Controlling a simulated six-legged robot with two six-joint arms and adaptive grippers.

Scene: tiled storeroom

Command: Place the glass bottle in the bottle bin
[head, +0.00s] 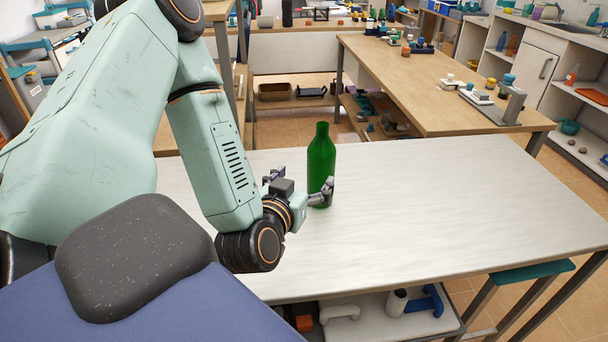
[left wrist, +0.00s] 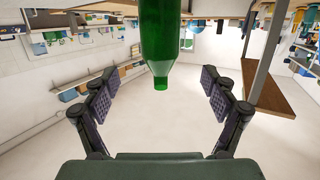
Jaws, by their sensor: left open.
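A green glass bottle (head: 321,160) stands upright on the pale table (head: 440,190). My left gripper (head: 302,182) is open just left of the bottle, low above the table, with one finger in front of the bottle's lower part. In the left wrist view, the bottle (left wrist: 160,40) appears upside down, centred between the two spread finger pads of the left gripper (left wrist: 159,76), with clear gaps on both sides. The pads do not touch it. I cannot make out a bottle bin for certain. My right gripper is not in view.
The pale table is otherwise clear to the right of the bottle. A wooden table (head: 440,85) with small items stands behind it. A lower shelf (head: 390,325) under the front edge holds a white cup and a blue pipe-like piece. A teal stool (head: 530,272) stands at right.

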